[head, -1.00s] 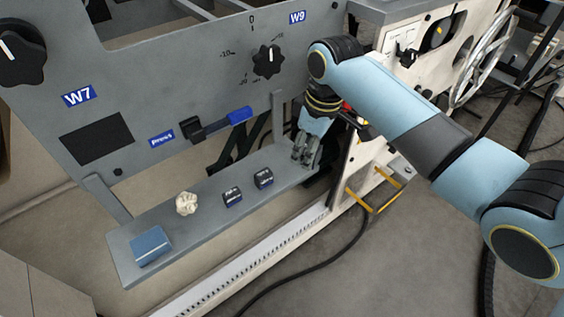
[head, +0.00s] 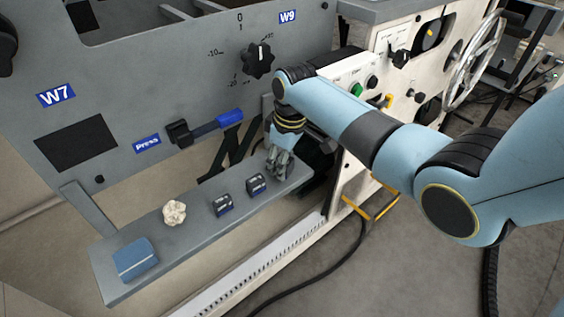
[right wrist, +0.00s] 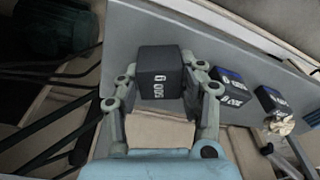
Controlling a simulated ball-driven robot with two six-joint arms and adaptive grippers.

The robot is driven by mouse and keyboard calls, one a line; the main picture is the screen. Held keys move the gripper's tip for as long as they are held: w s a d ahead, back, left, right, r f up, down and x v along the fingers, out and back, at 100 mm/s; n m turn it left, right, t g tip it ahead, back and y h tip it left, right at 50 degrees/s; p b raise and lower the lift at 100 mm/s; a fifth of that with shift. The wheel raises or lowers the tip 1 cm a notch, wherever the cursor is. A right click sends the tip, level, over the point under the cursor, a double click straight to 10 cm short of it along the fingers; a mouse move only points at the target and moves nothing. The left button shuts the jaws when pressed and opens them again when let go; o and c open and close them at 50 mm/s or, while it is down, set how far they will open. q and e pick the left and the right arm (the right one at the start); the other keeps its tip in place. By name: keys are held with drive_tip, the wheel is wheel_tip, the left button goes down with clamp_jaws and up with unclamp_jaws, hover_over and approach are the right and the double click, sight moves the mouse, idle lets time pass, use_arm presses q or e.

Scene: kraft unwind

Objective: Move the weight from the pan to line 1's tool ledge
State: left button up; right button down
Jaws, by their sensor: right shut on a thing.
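My right gripper (head: 280,168) is over the right end of a long grey ledge (head: 190,238) on the machine's front. In the right wrist view its fingers are shut on a dark block-shaped weight (right wrist: 161,78) marked "500 g". The weight appears upright between the fingers, over or at the ledge surface; I cannot tell if it touches. In the head view the fingers mostly hide it. The pan cannot be made out. My left gripper is not in view.
Two small dark labelled blocks (head: 257,185) (head: 222,205), a crumpled pale lump (head: 174,212) and a blue box (head: 135,258) stand on the ledge, left of my gripper. A blue-handled press lever (head: 215,126) is above. Bare ledge shows between the lump and the box.

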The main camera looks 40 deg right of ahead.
drive_tip(key=shift+f, duration=0.1)
drive_tip(key=c, duration=0.8)
unclamp_jaws()
drive_tip(key=r+p, duration=0.1)
drive_tip(key=r, duration=0.3)
drive_tip(key=s+r+p, duration=0.1)
drive_tip(key=r, duration=0.3)
drive_tip(key=r+p, duration=0.1)
drive_tip(key=r, duration=0.3)
drive_tip(key=shift+s+d+p, duration=0.2)
drive_tip(key=shift+d+p, duration=0.15)
